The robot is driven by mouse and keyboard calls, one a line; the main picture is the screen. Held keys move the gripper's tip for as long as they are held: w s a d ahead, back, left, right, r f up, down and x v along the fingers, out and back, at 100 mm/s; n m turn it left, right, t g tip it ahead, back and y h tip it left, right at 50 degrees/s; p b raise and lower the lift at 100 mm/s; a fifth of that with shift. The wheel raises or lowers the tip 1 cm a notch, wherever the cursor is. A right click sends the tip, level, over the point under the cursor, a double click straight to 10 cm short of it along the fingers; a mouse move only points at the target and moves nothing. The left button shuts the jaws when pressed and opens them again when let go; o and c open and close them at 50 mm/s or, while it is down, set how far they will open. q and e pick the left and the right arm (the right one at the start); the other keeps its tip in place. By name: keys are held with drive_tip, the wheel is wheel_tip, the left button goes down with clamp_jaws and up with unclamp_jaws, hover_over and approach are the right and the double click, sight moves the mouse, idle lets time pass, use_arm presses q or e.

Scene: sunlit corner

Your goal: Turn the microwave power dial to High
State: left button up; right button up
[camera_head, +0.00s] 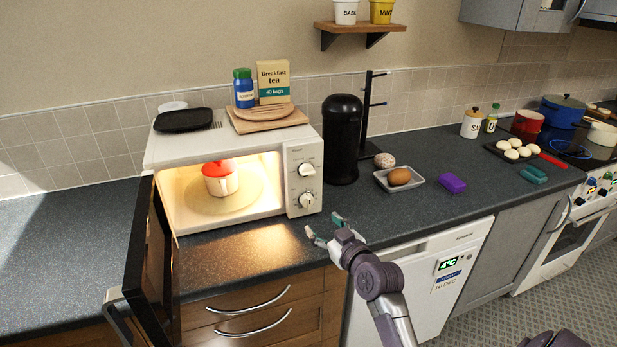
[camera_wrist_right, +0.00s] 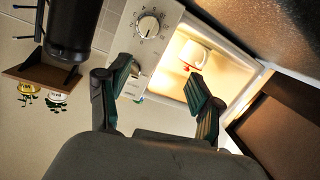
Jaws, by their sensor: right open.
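The white microwave (camera_head: 218,219) stands on the counter with its door (camera_head: 150,255) swung open to the left and its inside lit. Its panel carries an upper dial (camera_head: 307,170) and a lower dial (camera_head: 306,201); their labels are too small to read, so I cannot tell which sets power. In the right wrist view, turned over, the lower dial (camera_wrist_right: 148,25) shows clearly; the upper one is partly behind a finger. My right gripper (camera_head: 325,228) is open and empty, in front of the panel, apart from the dials.
A white mug with a red top (camera_head: 221,180) stands inside the microwave. A black cylinder (camera_head: 342,140) stands close right of the panel. A tray with a brown item (camera_head: 399,177) and a purple block (camera_head: 452,183) lie farther right. Boards, a jar and a tea box rest on top.

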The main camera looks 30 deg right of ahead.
sight(310, 175)
wheel_tip(310, 175, up, 7)
drive_tip(key=d+t+h, duration=0.1)
drive_tip(key=d+t, duration=0.1)
drive_tip(key=d, duration=0.1)
use_arm(q)
wheel_tip(310, 175, up, 3)
drive_tip(key=p, duration=0.2)
drive_tip(key=shift+d+f+p, duration=0.15)
drive_tip(key=shift+f+p, duration=0.05)
drive_tip(key=shift+p, duration=0.1)
use_arm(e)
drive_tip(key=w, duration=0.4)
drive_tip(key=w+d, duration=0.1)
drive_tip(key=w, duration=0.4)
drive_tip(key=w+f, duration=0.1)
drive_tip(key=w, duration=0.3)
drive_tip(key=shift+w+d, duration=0.2)
drive_tip(key=shift+d, duration=0.1)
drive_tip(key=shift+r, duration=0.1)
drive_tip(key=c, duration=1.1)
drive_tip(key=shift+m, duration=0.3)
